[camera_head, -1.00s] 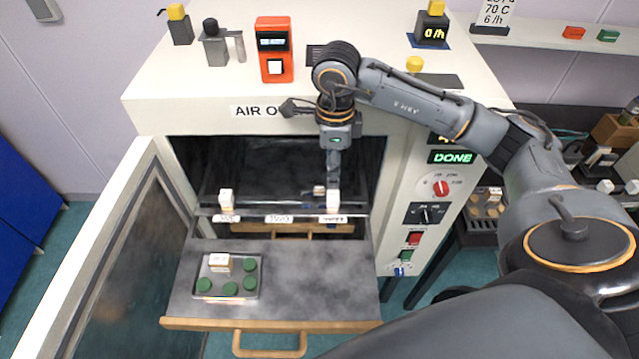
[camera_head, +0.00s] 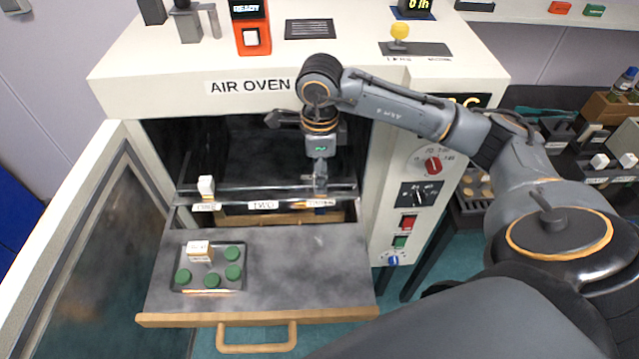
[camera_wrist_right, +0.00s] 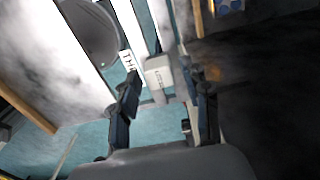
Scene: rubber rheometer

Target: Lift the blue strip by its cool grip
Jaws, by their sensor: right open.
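My right gripper (camera_head: 320,186) points down at the right end of the rail (camera_head: 258,194) across the open oven front. It is open. In the right wrist view, its fingers (camera_wrist_right: 163,76) stand on either side of a pale grip block (camera_wrist_right: 160,72) with small print; contact is not clear. In the head view the gripper hides this block. Another white grip block (camera_head: 206,185) stands at the rail's left end. I cannot make out the blue strip, or tell which block belongs to it. My left gripper is not in view.
A tray (camera_head: 178,289) with green discs and a white block lies on the pulled-out oven drawer (camera_head: 310,270). The oven door (camera_head: 75,250) stands open at left. The control panel (camera_head: 417,200) is close to the right of my gripper. The oven interior above the rail looks empty.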

